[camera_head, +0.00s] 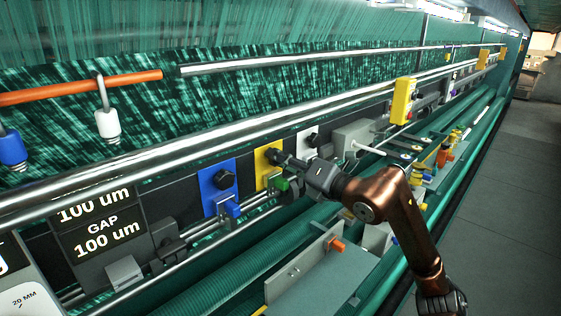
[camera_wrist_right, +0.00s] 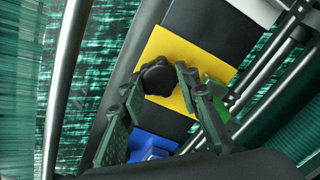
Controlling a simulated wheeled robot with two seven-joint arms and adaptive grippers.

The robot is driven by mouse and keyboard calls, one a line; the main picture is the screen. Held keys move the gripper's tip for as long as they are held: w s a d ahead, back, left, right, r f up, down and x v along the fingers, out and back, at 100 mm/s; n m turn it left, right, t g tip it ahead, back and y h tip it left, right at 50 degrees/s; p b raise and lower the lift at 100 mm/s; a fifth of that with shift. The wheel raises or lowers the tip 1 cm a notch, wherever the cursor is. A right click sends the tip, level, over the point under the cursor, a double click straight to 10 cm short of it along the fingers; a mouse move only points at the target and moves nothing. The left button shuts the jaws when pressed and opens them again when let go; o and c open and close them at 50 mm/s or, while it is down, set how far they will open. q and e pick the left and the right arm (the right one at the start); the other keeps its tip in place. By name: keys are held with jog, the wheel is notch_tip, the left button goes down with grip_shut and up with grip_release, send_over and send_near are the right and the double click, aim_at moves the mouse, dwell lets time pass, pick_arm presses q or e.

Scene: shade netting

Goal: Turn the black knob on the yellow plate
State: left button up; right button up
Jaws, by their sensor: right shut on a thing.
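The yellow plate (camera_head: 262,166) is on the dark rail of the machine, between a blue plate and a white plate. Its black knob (camera_head: 274,156) is partly hidden by my right gripper (camera_head: 288,164), which reaches in from the right. In the right wrist view the knob (camera_wrist_right: 158,77) stands on the yellow plate (camera_wrist_right: 176,42) between the tips of my right gripper (camera_wrist_right: 159,84). The gripper is shut on the knob, with one finger on each side. My left gripper is not in view.
The blue plate (camera_head: 211,194) with its own black knob is left of the yellow one, and the white plate (camera_head: 303,146) is right. A chrome bar (camera_head: 190,148) runs above them. Green rollers and rods lie below. The aisle floor (camera_head: 500,200) at right is clear.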

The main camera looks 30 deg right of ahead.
dwell(0.4)
jog(key=o, duration=1.2)
jog(key=shift+c, duration=0.2)
jog(key=v, duration=1.2)
jog(key=shift+d, duration=0.15)
